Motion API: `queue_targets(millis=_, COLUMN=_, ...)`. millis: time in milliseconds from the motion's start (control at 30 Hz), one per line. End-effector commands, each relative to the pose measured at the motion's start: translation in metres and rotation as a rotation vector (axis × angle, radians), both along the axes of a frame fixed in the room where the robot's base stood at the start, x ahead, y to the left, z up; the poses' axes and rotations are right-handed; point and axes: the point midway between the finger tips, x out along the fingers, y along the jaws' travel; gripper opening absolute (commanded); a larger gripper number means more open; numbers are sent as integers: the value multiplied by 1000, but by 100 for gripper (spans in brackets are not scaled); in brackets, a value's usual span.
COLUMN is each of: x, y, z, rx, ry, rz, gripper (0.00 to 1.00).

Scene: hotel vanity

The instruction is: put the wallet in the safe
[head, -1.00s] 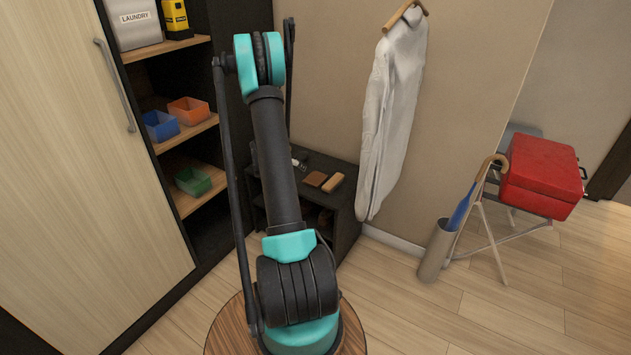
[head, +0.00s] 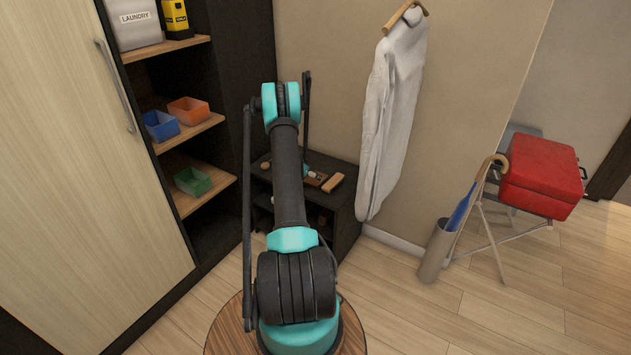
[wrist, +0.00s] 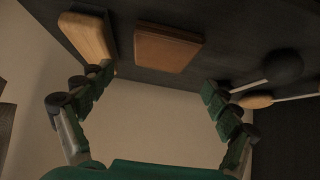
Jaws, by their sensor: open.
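The brown wallet (wrist: 168,48) lies flat on the dark top of the low cabinet. In the wrist view it is at upper centre, ahead of my fingertips and apart from them. In the head view the wallet (head: 317,180) is partly hidden by my gripper (head: 308,172). In the wrist view my gripper (wrist: 158,85) is open, with nothing between its fingers. I cannot make out a safe in either view.
A tan wooden block or brush (wrist: 90,38) lies close left of the wallet, near my left finger. Two round-headed sticks, one black (wrist: 284,66) and one tan (wrist: 256,101), lie right. A white garment (head: 392,115) hangs beside the cabinet (head: 345,215). Open shelves (head: 185,135) stand left.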

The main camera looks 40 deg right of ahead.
Motion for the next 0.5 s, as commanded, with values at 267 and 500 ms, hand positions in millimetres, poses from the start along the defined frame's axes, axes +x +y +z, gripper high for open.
queue_targets(millis=267, x=5, y=-11, z=-15, rx=1, ry=0, rz=-1, gripper=90)
queue_targets(millis=500, x=15, y=-28, z=-41, rx=1, ry=0, rz=-1, gripper=90)
